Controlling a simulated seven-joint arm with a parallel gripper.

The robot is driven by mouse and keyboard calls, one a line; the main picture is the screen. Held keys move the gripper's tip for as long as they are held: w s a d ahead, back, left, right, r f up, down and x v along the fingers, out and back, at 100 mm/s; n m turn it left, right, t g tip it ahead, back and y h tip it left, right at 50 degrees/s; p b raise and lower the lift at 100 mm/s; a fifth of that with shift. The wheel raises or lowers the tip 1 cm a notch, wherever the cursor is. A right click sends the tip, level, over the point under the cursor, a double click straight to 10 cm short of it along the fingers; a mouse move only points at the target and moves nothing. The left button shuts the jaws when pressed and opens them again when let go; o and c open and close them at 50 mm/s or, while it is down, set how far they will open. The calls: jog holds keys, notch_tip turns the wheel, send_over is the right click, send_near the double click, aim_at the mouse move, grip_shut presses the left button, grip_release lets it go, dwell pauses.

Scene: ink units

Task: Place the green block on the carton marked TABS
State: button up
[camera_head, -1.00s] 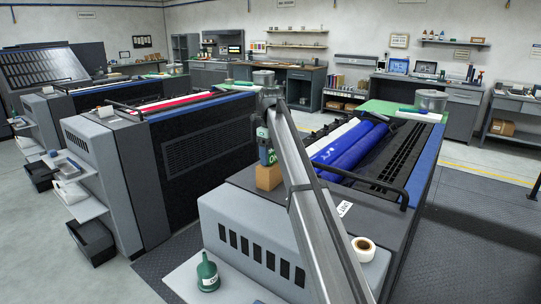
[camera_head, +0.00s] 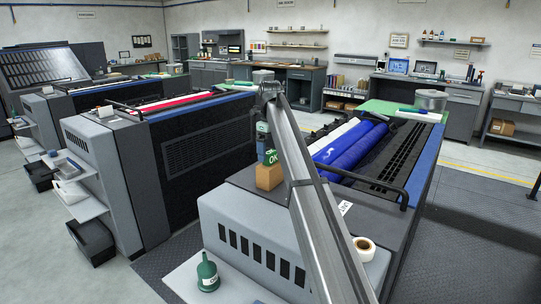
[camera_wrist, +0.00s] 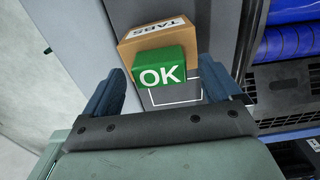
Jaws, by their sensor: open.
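The green block (camera_head: 271,157) with white OK lettering sits on top of the brown carton (camera_head: 268,178) on the near press. My gripper (camera_head: 262,136) is just above the block, partly hidden by my arm. In the wrist view my gripper (camera_wrist: 163,66) is open, with one finger on either side of the block and gaps between.
A white outline (camera_wrist: 178,101) is marked on the surface by the carton. The blue rollers (camera_head: 350,146) and a black rail (camera_head: 385,188) lie to the right. A tape roll (camera_head: 364,248) and a green bottle (camera_head: 207,273) stand nearer.

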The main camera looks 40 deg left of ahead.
aim_at(270, 152)
notch_tip(270, 152, up, 10)
dwell(0.4)
dwell(0.3)
